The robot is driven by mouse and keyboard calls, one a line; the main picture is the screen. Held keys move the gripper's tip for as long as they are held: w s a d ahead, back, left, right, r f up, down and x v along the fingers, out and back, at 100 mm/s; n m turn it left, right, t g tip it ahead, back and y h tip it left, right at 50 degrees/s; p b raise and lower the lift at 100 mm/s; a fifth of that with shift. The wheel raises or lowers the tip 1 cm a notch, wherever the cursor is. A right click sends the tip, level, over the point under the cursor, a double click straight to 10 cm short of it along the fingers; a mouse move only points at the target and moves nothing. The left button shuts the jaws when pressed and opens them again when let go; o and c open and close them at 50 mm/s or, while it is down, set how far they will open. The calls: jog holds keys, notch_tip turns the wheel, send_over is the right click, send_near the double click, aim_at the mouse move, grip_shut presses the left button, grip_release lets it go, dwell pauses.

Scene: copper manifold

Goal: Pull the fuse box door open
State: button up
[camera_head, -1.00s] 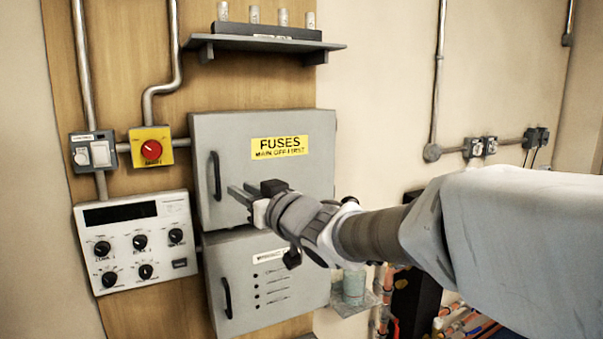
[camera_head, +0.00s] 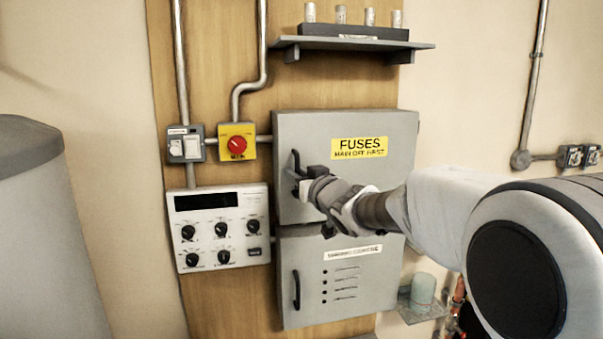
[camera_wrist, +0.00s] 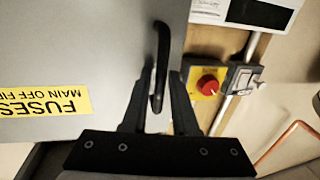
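The grey fuse box door (camera_head: 395,190) with a yellow FUSES label (camera_head: 359,148) looks shut in the head view. Its black bar handle (camera_head: 296,160) runs upright along the left edge. My gripper (camera_head: 293,178) is at the handle's lower part and hides some of it. In the wrist view the handle (camera_wrist: 162,60) lies between the two fingers of my gripper (camera_wrist: 160,90). The fingers stand apart on either side of it, with a visible gap, so they are not clamped. The door (camera_wrist: 60,60) fills the left of that view.
A lower grey cabinet (camera_head: 345,285) with its own black handle sits just below. A white knob panel (camera_head: 222,255), a red rotary switch on yellow (camera_head: 237,143) and a light switch (camera_head: 185,145) are to the left. A shelf (camera_head: 350,43) is above.

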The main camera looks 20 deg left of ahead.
grip_shut()
dwell(1.4)
